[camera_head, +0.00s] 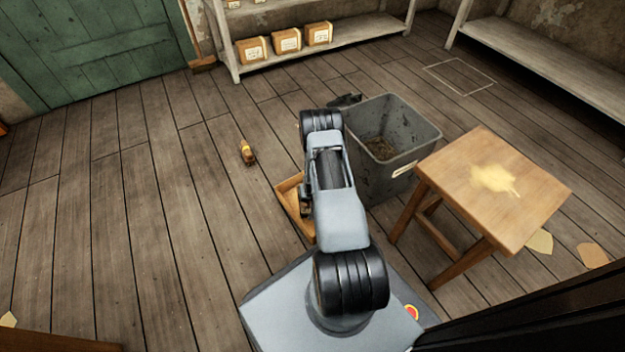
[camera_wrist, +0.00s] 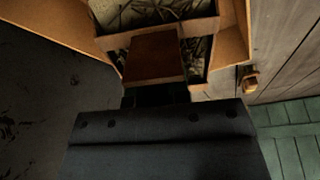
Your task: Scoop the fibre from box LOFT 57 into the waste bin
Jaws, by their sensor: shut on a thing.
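In the wrist view my gripper (camera_wrist: 156,95) is shut on a flat brown piece (camera_wrist: 156,58), which looks like the handle of a scoop. Pale and dark strands of fibre (camera_wrist: 150,10) show just beyond it, inside tan walls. An open tan box (camera_head: 291,207) stands on the floor in the head view, partly hidden by my arm. Its wall (camera_wrist: 236,35) seems to surround the held piece in the wrist view. I cannot read its label. The grey waste bin (camera_head: 415,145) stands to its right with brown scraps inside. My gripper is hidden in the head view.
A wooden stool (camera_head: 535,190) with a pale yellow patch stands right of the bin. A small orange-brown object (camera_head: 247,152) lies on the floor to the left. Labelled boxes (camera_head: 286,41) sit on the back shelf. The floor at left is mostly clear.

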